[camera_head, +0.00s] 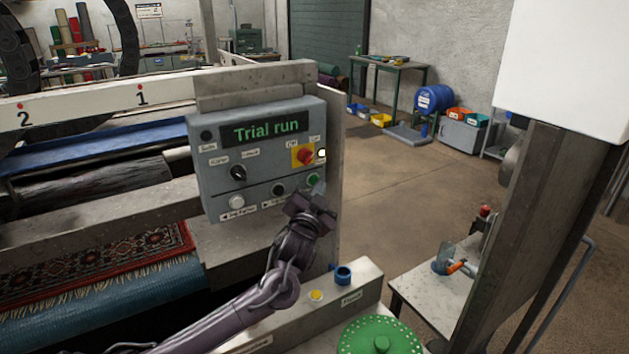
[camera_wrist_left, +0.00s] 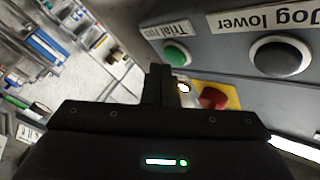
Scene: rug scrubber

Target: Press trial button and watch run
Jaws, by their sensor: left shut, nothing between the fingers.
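The grey control panel (camera_head: 215,185) on the machine has a dark display (camera_head: 264,131) reading "Trial run" in green letters. The green trial button (camera_head: 313,180) is at the panel's lower right, and in the left wrist view the green button (camera_wrist_left: 176,54) shows next to a "Trial run" label. My left gripper (camera_head: 319,194) is shut and empty, just in front of and below that button. In the left wrist view its closed fingers (camera_wrist_left: 159,78) are close beside the button. I cannot tell whether they touch. My right gripper is not in view.
A red knob (camera_head: 305,157) on a yellow plate and a lit lamp (camera_head: 322,153) sit above the button. A patterned red rug (camera_head: 110,260) lies in the machine at left. A green disc (camera_head: 381,338) is at the front. The floor (camera_head: 430,190) beyond is open.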

